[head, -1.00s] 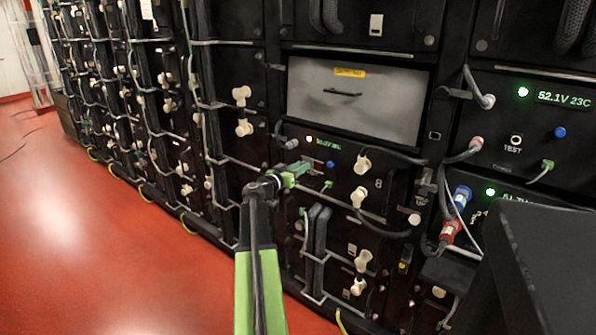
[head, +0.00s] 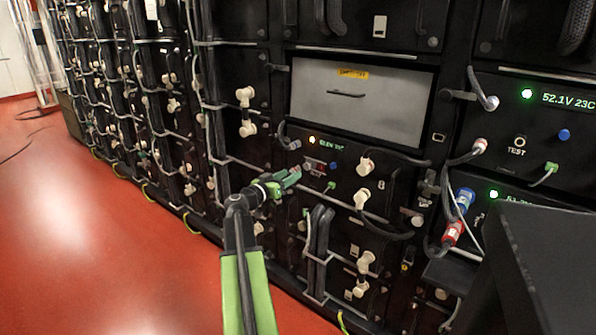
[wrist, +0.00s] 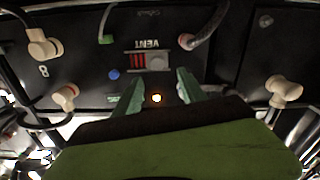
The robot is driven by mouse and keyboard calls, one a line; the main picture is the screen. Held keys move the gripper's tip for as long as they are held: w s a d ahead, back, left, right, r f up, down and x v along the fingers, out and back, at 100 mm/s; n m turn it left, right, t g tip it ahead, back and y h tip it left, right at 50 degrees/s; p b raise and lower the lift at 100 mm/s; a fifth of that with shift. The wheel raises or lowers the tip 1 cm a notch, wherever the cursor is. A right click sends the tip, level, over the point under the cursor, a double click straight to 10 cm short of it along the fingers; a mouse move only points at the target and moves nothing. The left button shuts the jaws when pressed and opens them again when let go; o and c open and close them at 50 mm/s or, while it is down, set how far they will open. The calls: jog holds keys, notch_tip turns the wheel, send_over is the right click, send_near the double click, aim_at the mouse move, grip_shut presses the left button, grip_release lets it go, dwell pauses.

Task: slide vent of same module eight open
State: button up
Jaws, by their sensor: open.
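Module eight (head: 345,165) is a black panel marked 8, with a lit amber light, below the grey blank panel. Its vent (wrist: 147,62) shows in the wrist view, turned upside down, as red stripes beside a grey sliding knob (wrist: 157,62). The vent also shows small in the head view (head: 316,163).
A blue button (wrist: 114,74) and a green plug (wrist: 105,38) sit beside the vent. Cream connectors (head: 363,199) with black cables stand out at the panel's right. Black looped cables (head: 318,235) hang below. Red floor (head: 90,250) is clear at left.

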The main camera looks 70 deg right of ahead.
jog(key=v, duration=0.9)
jog(key=shift+a, duration=0.2)
jog(key=shift+w, duration=0.15)
